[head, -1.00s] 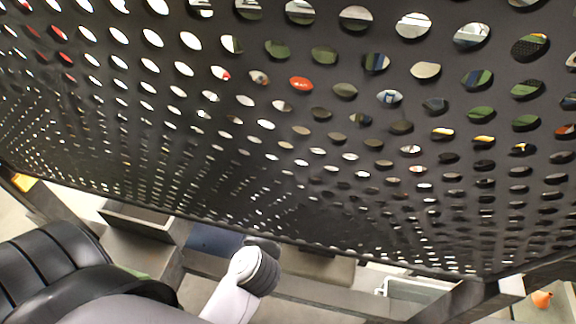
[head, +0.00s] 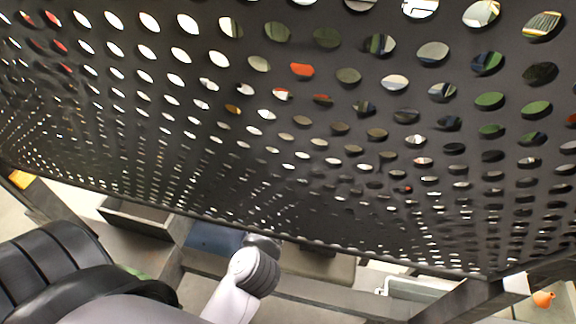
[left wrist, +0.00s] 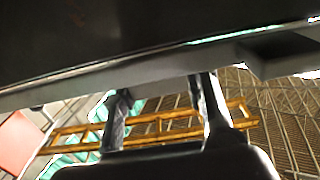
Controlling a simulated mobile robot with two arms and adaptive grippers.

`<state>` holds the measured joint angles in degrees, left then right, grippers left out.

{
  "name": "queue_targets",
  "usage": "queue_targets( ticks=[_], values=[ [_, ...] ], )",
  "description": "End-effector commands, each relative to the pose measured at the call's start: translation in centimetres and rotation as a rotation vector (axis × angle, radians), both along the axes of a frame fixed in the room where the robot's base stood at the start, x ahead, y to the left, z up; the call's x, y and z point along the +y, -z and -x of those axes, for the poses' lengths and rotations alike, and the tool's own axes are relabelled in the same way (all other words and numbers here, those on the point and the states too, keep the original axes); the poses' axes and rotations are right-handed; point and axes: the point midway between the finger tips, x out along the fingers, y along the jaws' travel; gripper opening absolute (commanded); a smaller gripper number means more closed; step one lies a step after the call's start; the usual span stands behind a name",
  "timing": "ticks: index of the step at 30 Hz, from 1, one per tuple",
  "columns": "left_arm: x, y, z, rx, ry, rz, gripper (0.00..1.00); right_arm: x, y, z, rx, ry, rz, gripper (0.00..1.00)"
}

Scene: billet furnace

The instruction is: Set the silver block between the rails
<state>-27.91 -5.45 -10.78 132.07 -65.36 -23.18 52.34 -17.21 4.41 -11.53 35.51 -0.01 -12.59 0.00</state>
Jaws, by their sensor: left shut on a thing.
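My left gripper (left wrist: 160,86) shows in the left wrist view, with its two dark fingers apart and pointing up. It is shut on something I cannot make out. The fingertips meet the lower edge of a long grey bar-like edge (left wrist: 85,88) that hides their ends. I cannot tell whether this is the silver block or part of a structure. I cannot pick out the silver block or the rails for sure in either view. In the head view the left gripper does not show, and my right gripper is in neither view.
A black perforated panel (head: 330,165) fills most of the head view and blocks the work area. Below it are a grey open-topped box (head: 140,218) and a small orange thing (head: 543,299). A dark surface (left wrist: 110,30) covers the top of the left wrist view, with a yellow frame (left wrist: 165,125) beyond.

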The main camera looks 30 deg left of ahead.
Motion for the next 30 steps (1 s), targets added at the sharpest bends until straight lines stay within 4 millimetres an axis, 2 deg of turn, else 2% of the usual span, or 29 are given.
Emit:
queue_targets(
  ticks=[13, 14, 24, 30],
  values=[
    [0.01, 0.61, 0.01, -0.002, 0.0, 0.0, 0.02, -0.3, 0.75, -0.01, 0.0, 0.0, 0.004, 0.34],
    [0.0, 0.52, 0.01, -0.001, 0.0, 0.001, 0.42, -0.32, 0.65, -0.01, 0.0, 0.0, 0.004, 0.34],
    [0.04, 0.62, 0.02, 0.001, -0.001, 0.0, 0.64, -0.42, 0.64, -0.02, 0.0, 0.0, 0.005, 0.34],
    [0.06, 0.66, 0.02, 0.002, -0.002, 0.001, 0.64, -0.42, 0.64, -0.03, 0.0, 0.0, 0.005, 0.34]
  ],
)
